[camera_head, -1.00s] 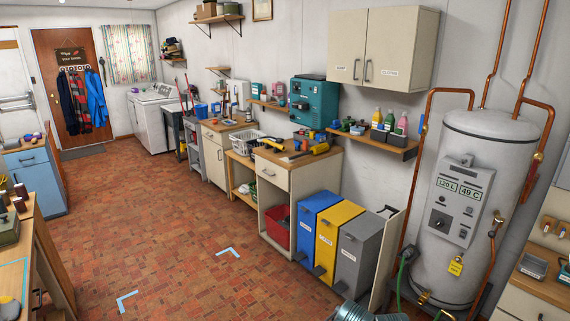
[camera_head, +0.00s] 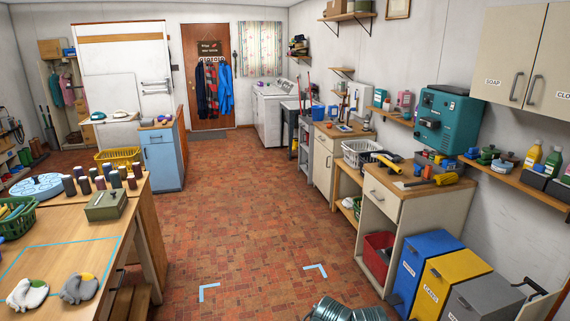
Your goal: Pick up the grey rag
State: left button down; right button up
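A crumpled grey cloth-like thing (camera_head: 78,288), with a yellow patch on top, lies on the wooden table (camera_head: 75,240) at the lower left; it looks like the grey rag. A paler, whitish-grey crumpled thing (camera_head: 27,294) with a green patch lies just left of it. The two are close together near the table's front edge. Neither of my grippers is in view.
The table also holds several dark spools (camera_head: 100,181), a green box (camera_head: 106,205), a green basket (camera_head: 16,217) and a blue round tray (camera_head: 36,187). Brick floor (camera_head: 240,230) lies open right of it. Blue, yellow and grey bins stand at right.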

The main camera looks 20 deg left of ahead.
aim_at(83, 286)
jog(key=i+u, duration=0.1)
jog(key=i, duration=1.25)
jog(key=i+u, duration=0.45)
jog(key=k+j+u, duration=0.1)
jog(key=u, duration=3.2)
jog(key=i, duration=0.45)
